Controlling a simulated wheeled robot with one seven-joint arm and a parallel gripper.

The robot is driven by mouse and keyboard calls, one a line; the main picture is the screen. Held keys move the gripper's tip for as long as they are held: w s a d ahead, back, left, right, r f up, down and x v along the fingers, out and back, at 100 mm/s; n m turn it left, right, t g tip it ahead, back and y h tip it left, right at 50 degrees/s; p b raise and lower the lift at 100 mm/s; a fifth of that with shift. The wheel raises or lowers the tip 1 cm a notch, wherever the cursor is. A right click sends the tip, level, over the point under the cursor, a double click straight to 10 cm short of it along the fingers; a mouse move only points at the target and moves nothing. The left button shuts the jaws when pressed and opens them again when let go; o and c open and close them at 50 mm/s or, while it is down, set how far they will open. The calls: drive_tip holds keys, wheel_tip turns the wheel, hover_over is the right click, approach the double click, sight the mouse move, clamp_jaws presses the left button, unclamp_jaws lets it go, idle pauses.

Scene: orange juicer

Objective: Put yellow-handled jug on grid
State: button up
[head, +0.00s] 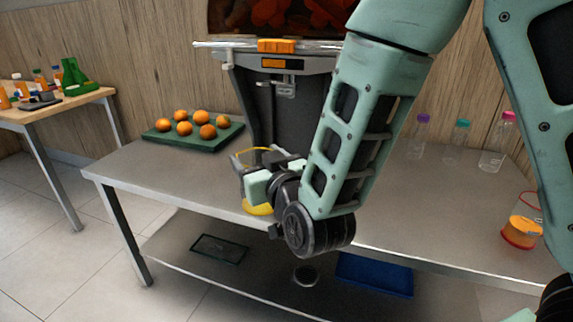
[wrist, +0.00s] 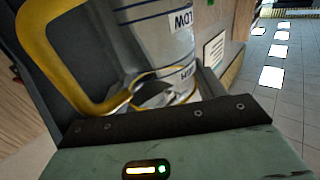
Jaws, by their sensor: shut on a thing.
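The yellow-handled jug shows in the head view as a yellow base (head: 257,208) and a thin yellow rim, in front of the juicer (head: 290,115). My gripper (head: 258,183) is shut on the jug and covers much of it. In the wrist view, the yellow handle (wrist: 38,55) curves down the left side. The clear jug body (wrist: 160,35) with dark printed lettering stands beyond it, tilted in the picture. The exact grip spot is hidden. I cannot make out the grid; my gripper and arm block the area at the juicer's foot.
A green tray (head: 219,140) with several oranges lies left on the metal table (head: 140,172). Bottles (head: 497,140) stand at the back right. A blue tray (head: 372,275) lies on the lower shelf.

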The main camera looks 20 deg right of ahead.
drive_tip(key=w+d, duration=1.1)
drive_tip(key=w, duration=0.4)
wheel_tip(320, 180, down, 7)
drive_tip(key=shift+b, duration=0.5)
drive_tip(key=shift+f, duration=0.2)
drive_tip(key=o, duration=1)
